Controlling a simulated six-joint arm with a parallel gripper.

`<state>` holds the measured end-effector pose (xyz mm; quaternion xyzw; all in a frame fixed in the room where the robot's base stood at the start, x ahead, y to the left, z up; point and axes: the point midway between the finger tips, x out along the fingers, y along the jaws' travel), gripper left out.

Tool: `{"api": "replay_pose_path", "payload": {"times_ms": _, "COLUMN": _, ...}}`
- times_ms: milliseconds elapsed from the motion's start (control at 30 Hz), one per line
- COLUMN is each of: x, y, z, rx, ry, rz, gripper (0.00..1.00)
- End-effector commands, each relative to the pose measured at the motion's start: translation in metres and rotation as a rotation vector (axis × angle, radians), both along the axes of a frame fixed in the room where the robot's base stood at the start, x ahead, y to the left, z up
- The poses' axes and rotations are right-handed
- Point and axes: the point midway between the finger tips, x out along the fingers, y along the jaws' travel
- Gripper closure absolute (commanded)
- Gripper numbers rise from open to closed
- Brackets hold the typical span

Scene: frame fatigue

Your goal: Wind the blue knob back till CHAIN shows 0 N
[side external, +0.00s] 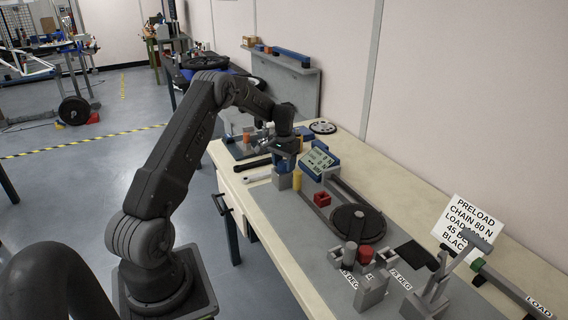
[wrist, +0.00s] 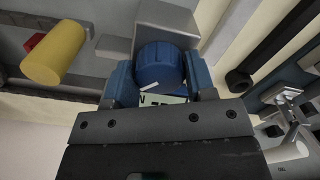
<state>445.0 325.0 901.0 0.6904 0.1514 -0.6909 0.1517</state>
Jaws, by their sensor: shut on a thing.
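The blue knob (wrist: 160,68) sits between the two fingers of my gripper (wrist: 158,82) in the wrist view, with a finger against each side. A white mark shows on the knob's face. In the side view my gripper (side external: 284,150) points down over the grey block (side external: 284,181) that carries the knob, and the arm partly hides it. The blue-framed display (side external: 319,160) stands just to the right of my gripper. Its digits are too small to read. In the wrist view a pale label strip (wrist: 163,99) is mostly hidden behind the gripper body.
A yellow cylinder (wrist: 54,54) stands close to the knob. A red block (side external: 322,199), a black round disc (side external: 357,223) and a preload sign (side external: 467,228) are farther along the bench. Tools (side external: 257,176) lie near the bench's front edge.

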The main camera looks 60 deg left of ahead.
Motion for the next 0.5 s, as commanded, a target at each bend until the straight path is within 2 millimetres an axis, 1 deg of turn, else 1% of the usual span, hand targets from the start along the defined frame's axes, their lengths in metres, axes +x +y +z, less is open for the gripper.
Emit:
{"api": "replay_pose_path", "payload": {"times_ms": 67, "x": 0.0006, "y": 0.0003, "z": 0.0003, "rx": 0.001, "ry": -0.003, "rz": 0.000, "gripper": 0.73}}
{"api": "replay_pose_path", "payload": {"times_ms": 100, "x": 0.0006, "y": 0.0003, "z": 0.0003, "rx": 0.001, "ry": -0.003, "rz": -0.001, "gripper": 0.49}}
{"api": "replay_pose_path", "payload": {"times_ms": 367, "x": 0.0005, "y": 0.0002, "z": 0.0002, "rx": 0.001, "ry": -0.002, "rz": -0.002, "gripper": 0.24}}
{"api": "replay_pose_path", "payload": {"times_ms": 500, "x": 0.0003, "y": 0.0001, "z": 0.0001, "rx": 0.000, "ry": -0.001, "rz": -0.002, "gripper": 0.24}}
